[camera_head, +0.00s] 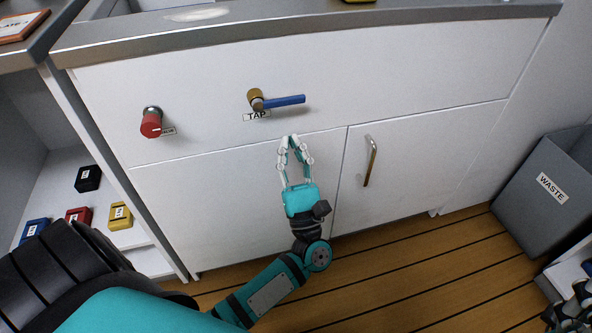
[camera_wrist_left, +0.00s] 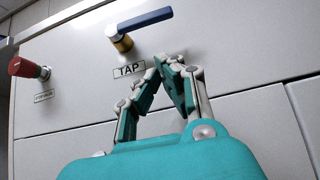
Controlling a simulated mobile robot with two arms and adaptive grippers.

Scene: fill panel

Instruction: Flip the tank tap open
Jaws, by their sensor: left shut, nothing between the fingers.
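The tank tap has a blue lever (camera_head: 284,102) on a brass stem (camera_head: 256,98), mounted on the white cabinet front above a "TAP" label (camera_head: 257,115). The lever points to the right, roughly level. In the left wrist view the blue lever (camera_wrist_left: 146,20) and brass stem (camera_wrist_left: 121,42) show above the label (camera_wrist_left: 129,70). My left gripper (camera_head: 292,138) is shut and empty, just below the lever and apart from it. In the left wrist view its fingertips (camera_wrist_left: 168,60) meet to the right of the label. My right gripper (camera_head: 573,302) shows only partly at the lower right edge.
A red knob (camera_head: 151,123) sits left of the tap. A metal handle (camera_head: 370,162) is on the lower right door. A grey waste bin (camera_head: 545,185) stands at the right. Small coloured boxes (camera_head: 120,215) sit on the left shelf. The counter edge (camera_head: 300,28) overhangs above.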

